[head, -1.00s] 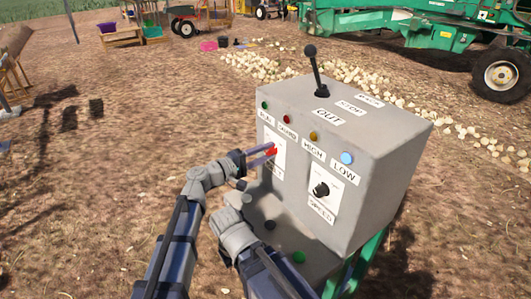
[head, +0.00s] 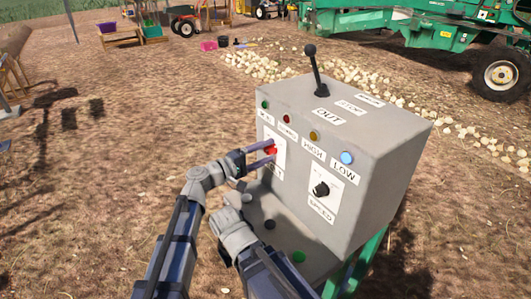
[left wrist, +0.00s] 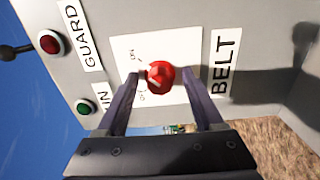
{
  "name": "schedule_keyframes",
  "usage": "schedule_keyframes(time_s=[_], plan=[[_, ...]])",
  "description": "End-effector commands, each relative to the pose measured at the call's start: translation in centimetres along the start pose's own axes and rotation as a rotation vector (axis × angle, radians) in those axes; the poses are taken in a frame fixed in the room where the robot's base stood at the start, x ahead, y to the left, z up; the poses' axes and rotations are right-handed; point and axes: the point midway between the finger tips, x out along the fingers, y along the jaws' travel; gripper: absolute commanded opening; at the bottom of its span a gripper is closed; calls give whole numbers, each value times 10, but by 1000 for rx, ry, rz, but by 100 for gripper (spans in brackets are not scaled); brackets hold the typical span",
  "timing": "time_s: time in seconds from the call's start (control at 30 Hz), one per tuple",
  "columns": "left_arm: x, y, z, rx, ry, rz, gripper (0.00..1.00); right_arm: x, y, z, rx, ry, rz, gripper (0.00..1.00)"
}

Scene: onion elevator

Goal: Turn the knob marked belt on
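The red belt knob (head: 270,149) sits on a white card on the front of the grey control box (head: 385,165). In the left wrist view the knob (left wrist: 160,77) shows beside the "BELT" label (left wrist: 225,62). The card has ON and OFF marks, and the knob's pale line appears to point toward OFF. My left gripper (head: 262,156) is at the knob. In the left wrist view its fingers (left wrist: 163,77) stand apart, one on each side of the knob. A narrow gap shows on the right side; contact on the left is unclear.
A black speed knob (head: 321,189) is on the same face, right of the belt knob. Coloured lamps run above, and a black lever (head: 315,70) stands on top. A green button (head: 298,257) is on the lower ledge. Open ground lies left of the box.

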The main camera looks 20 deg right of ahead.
Motion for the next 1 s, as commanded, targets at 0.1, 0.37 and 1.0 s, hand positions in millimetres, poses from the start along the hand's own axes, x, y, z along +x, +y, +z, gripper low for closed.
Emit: schedule_keyframes(time_s=[0.1, 0.37, 1.0], plan=[[0, 0, 0, -1, 0, 1, 69, 0, 0, 0, 0, 0, 0, 0], [-17, 0, 0, -1, 3, 1, 69, 0, 0, 0, 0, 0, 0, 0], [-78, 0, 0, -1, 0, 0, 69, 0, 0, 0, 0, 0, 0, 0]])
